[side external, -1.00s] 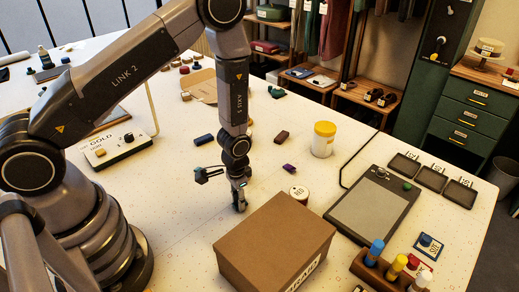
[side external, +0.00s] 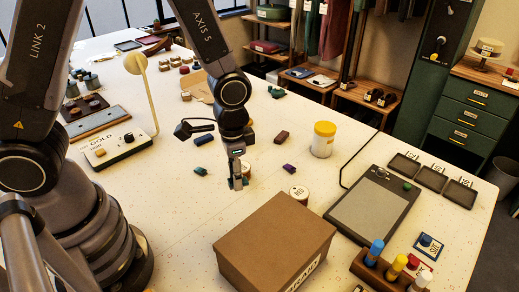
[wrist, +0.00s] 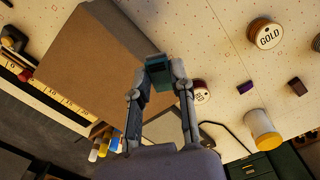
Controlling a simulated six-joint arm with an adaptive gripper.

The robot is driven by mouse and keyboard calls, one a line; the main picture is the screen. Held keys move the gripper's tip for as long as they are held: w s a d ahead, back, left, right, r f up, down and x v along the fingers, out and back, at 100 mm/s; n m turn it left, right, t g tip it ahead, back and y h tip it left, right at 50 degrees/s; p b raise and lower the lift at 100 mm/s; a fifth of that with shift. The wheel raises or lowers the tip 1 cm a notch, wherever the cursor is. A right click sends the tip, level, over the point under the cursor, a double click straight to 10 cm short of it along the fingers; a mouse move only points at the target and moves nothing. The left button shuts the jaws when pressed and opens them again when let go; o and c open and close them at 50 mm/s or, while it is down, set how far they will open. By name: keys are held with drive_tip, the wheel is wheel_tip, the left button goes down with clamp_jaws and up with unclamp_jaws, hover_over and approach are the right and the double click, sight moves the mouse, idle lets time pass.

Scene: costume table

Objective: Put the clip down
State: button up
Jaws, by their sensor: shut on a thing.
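My gripper (side external: 238,184) is shut on a small teal clip (wrist: 158,68), which shows between the fingertips in the wrist view. In the side view only slivers of the clip show beside the fingers. My gripper points down near the table, behind the brown cardboard box and left of the small round RED spool (side external: 299,194). I cannot tell whether the clip touches the table. Other small clip-like pieces lie apart on the table: a purple one (side external: 289,169), a brown one (side external: 281,137) and a green one (side external: 201,170).
The cardboard box (side external: 275,240) stands close in front of my gripper. A yellow-and-white jar (side external: 323,140) and a grey tablet-like board (side external: 374,208) are to the right. The GOLD device (side external: 118,147) is at the left. The white table (side external: 180,215) is bare left of the box.

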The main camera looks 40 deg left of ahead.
drive_tip(key=s+d+r+m, duration=0.4)
drive_tip(key=s+r, duration=0.3)
drive_tip(key=s, duration=0.3)
hover_over(285, 244)
drive_tip(key=f, duration=0.9)
drive_tip(key=shift+s+a, duration=0.2)
drive_tip(key=shift+a, duration=0.1)
drive_tip(key=shift+w+d+f, duration=0.15)
drive_tip(key=shift+f, duration=0.1)
drive_tip(key=shift+w+d+f, duration=0.1)
drive_tip(key=shift+f, duration=1.6)
drive_tip(key=shift+f, duration=0.15)
drive_tip(key=o, duration=0.7)
